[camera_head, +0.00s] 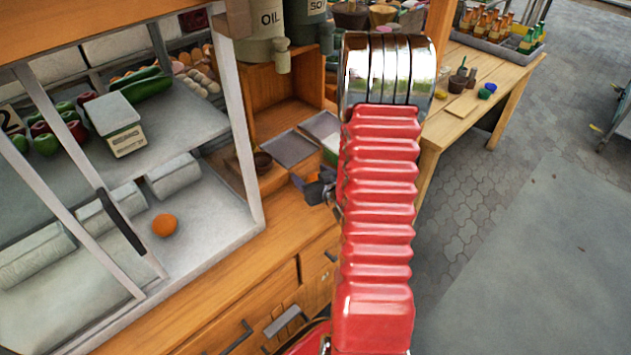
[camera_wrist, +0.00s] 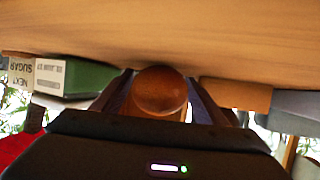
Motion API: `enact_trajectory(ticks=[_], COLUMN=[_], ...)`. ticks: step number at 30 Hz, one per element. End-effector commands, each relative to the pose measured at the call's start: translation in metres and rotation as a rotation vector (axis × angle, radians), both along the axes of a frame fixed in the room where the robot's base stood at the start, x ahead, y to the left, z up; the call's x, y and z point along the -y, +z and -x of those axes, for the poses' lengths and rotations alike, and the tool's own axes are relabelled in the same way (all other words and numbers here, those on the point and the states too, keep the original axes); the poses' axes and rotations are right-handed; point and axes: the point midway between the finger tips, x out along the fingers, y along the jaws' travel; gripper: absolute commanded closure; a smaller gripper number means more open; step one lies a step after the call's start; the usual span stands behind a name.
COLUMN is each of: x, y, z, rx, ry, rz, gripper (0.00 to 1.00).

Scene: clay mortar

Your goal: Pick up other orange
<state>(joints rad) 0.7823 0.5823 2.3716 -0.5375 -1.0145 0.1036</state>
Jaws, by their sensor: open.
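An orange (camera_head: 164,225) lies on the lower white shelf of the glass-fronted case at the left of the head view. My gripper (camera_head: 318,188) shows partly beside my red arm, low in front of the wooden cabinet, to the right of the orange and well apart from it. In the wrist view my gripper (camera_wrist: 160,100) is open, with a dark finger on each side. A round brown thing (camera_wrist: 160,90), seemingly a clay bowl, shows between the fingers; I cannot tell whether they touch it. No orange shows in the wrist view.
A small brown mortar (camera_head: 262,160) stands in the cabinet beside metal trays (camera_head: 289,148). A slanted frame bar (camera_head: 120,220) crosses in front of the shelf. A white scale (camera_head: 118,124) and vegetables sit on the shelf above. A green-and-white box (camera_wrist: 75,78) stands left in the wrist view.

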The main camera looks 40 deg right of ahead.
Motion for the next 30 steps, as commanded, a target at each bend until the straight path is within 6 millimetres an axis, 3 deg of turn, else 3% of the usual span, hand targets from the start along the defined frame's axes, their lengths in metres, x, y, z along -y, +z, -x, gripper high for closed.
enact_trajectory(ticks=[10, 30], x=[0.0023, 0.0042], y=[0.0001, 0.0003], z=[0.0019, 0.0026], rx=[0.0, 0.0], ry=[-0.005, -0.009], rz=[0.0, 0.0], gripper=[0.34, 0.78])
